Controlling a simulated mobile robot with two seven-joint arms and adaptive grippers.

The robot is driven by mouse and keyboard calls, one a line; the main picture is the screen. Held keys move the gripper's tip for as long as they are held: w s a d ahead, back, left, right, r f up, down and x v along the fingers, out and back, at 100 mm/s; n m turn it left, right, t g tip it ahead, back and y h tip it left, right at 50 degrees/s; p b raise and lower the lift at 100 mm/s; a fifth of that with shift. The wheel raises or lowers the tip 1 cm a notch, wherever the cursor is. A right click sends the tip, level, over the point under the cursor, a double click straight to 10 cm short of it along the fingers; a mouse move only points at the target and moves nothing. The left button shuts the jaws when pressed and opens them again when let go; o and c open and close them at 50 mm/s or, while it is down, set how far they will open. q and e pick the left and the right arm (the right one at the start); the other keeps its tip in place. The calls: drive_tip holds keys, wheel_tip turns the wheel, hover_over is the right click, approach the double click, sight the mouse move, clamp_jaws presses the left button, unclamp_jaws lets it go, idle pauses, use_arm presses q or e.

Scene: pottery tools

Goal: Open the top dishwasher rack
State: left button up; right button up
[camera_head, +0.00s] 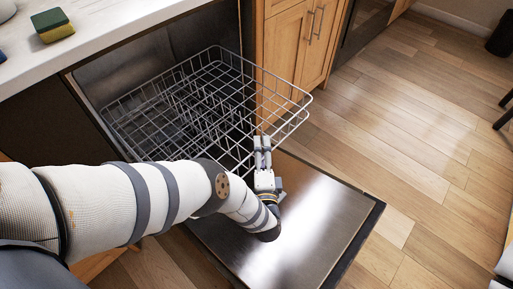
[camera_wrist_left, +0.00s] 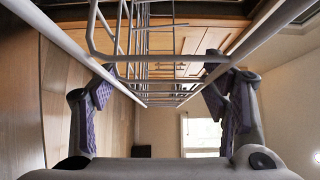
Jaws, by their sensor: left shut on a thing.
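The top dishwasher rack (camera_head: 205,95) is a grey wire basket. It extends out of the dishwasher, above the open door (camera_head: 290,205), and is empty as far as I can see. My left gripper (camera_head: 263,143) is at the rack's front edge and is shut on the rack. In the left wrist view, the rack's wires (camera_wrist_left: 150,70) run between the two purple-padded fingers of the left gripper (camera_wrist_left: 160,108). The exact wire held is hard to tell. My right gripper is out of view.
A white counter (camera_head: 110,30) with a green and yellow sponge (camera_head: 53,25) is above the dishwasher at the left. Wooden cabinets (camera_head: 290,45) stand right beside the rack.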

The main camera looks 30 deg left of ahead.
use_arm(q)
drive_tip(key=shift+w+r, duration=0.3)
drive_tip(key=shift+r, duration=0.25)
drive_tip(key=o, duration=1.6)
drive_tip(key=shift+d, duration=0.1)
drive_tip(key=shift+c, duration=0.2)
drive_tip(key=shift+f, duration=0.1)
drive_tip(key=shift+s+f, duration=0.2)
drive_tip(key=shift+s+d, duration=0.2)
drive_tip(key=shift+s, duration=0.15)
drive_tip(key=v, duration=1.1)
